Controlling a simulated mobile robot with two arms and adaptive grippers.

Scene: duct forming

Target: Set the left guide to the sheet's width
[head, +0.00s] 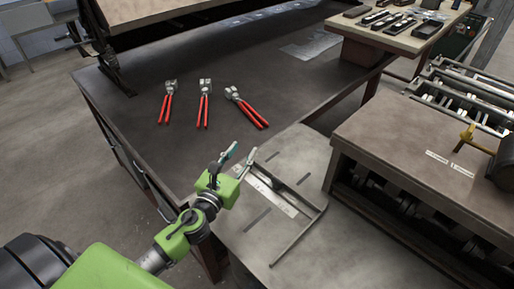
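My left gripper (240,156) is over the near left edge of a small grey side table (330,245). Its two fingertips stand apart, with nothing visible between them. Just right of it, a flat metal guide assembly (275,198) with a pale strip lies on that table. A long thin guide bar (298,238) runs from its right end toward the front. The left end of the assembly is partly hidden by my gripper, so I cannot tell whether they touch. A thin shiny sheet (310,46) lies on the dark workbench at the back. My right gripper is not in view.
Several red-handled hand tools (204,104) lie on the dark workbench (140,110). A machine with rollers (425,160) and a yellow handle stands at right. A wooden table (395,38) with tools is at the back right. The side table's front is clear.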

